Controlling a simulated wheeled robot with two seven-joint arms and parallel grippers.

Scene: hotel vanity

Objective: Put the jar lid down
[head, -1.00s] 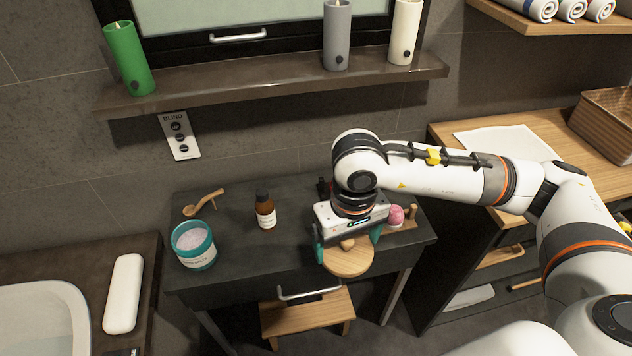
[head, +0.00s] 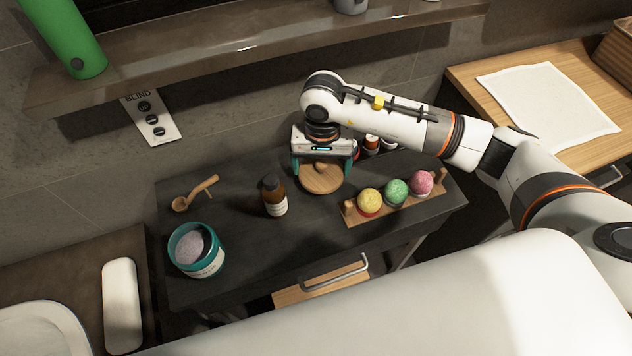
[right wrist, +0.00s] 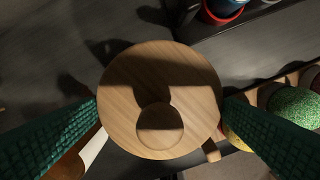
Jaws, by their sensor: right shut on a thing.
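The jar lid is a round wooden disc with a small knob (head: 322,182). It is level between the fingers of my right gripper (head: 321,170), which is shut on its sides. In the right wrist view the lid (right wrist: 160,75) fills the middle, with a green finger on either side. It is over the back part of the dark vanity top (head: 300,235); a shadow shows beside it, and I cannot tell whether it touches the top. The open teal jar (head: 205,262) with pale contents stands at the front left. My left gripper is not in view.
A brown bottle (head: 274,196) stands just left of the lid. A wooden rack (head: 400,208) with yellow, green and pink balls is to its right. Small bottles (head: 372,143) stand behind. A wooden scoop (head: 196,193) lies at left. The front middle top is clear.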

